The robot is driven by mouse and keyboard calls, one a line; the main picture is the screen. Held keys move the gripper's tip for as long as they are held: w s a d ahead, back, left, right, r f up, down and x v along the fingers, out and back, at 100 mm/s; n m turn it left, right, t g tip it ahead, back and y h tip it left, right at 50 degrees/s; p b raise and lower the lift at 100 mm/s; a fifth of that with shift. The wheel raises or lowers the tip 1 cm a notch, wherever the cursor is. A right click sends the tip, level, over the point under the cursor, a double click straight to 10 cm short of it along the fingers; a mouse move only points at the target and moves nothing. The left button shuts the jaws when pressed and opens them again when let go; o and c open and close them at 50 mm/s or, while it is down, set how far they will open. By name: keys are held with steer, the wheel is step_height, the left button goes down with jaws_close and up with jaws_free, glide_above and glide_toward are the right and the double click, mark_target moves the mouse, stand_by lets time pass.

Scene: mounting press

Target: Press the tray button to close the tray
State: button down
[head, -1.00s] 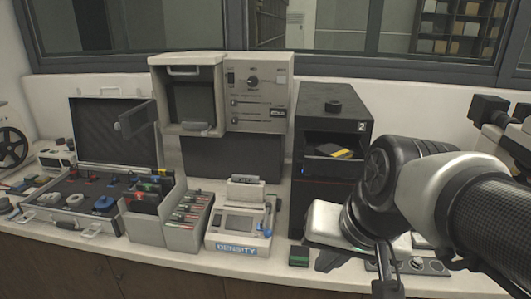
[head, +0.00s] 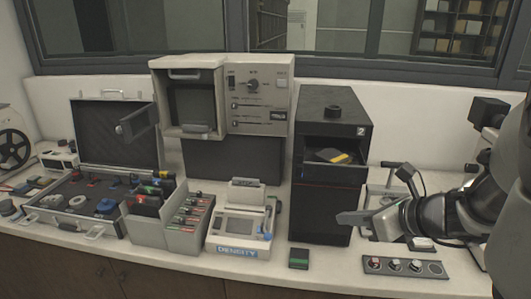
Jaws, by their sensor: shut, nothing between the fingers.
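The black press (head: 322,212) marked 2 stands upright right of centre in the head view. In its front opening, a dark tray (head: 321,156) carries a dark item with a yellow part (head: 340,158). I cannot clearly make out the tray button on it. My gripper (head: 341,217) is shut and empty. It points left, and its tips appear near the lower right edge of the press front; I cannot tell if they touch it.
A small green-topped block (head: 299,258) sits before the press. The density device (head: 238,225), a card box (head: 168,220) and an open case (head: 75,212) stand to the left.

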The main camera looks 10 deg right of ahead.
steer(key=d+m, duration=0.1)
steer(key=w+d+r+m+t, duration=0.1)
steer(key=m, duration=0.1)
steer(key=shift+w+d+r+t+h, duration=0.1)
steer(key=shift+w+d+t+h, duration=0.1)
steer(key=shift+d+t+h, duration=0.15)
steer(key=shift+w+d, duration=0.1)
steer(key=shift+w, duration=0.05)
steer(key=w+d, duration=0.2)
steer(key=w, duration=0.6)
steer(key=shift+w, duration=0.15)
steer(key=shift+d, duration=0.15)
stand_by(1.7)
